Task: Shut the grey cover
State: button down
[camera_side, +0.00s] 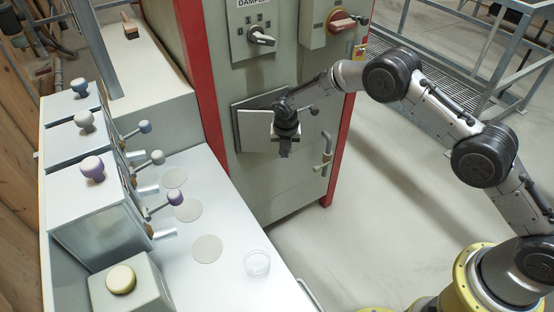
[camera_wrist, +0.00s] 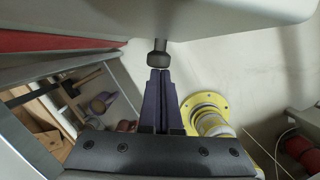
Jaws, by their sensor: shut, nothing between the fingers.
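The grey cover (camera_side: 256,128) is a light flat panel on the front of the green-grey cabinet. It sits at an angle to the darker frame around it, so it looks partly open. My gripper (camera_side: 285,147) is in front of the cover's right part and hides some of it. In the wrist view my gripper's fingers (camera_wrist: 159,73) are together and empty. Their tips are just below a dark round knob (camera_wrist: 157,57) on a short stem, under a pale grey surface at the top. I cannot tell whether the tips touch the knob.
A white bench (camera_side: 180,265) with hoppers (camera_side: 95,215), discs and a clear cup (camera_side: 257,263) stands left.

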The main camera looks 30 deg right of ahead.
jog(key=w+d+n, duration=0.1)
jog(key=w+d, duration=0.4)
jog(key=w, duration=0.2)
jog(key=shift+d, duration=0.3)
jog(key=shift+w, duration=0.15)
jog(key=shift+d, duration=0.1)
dwell(0.3)
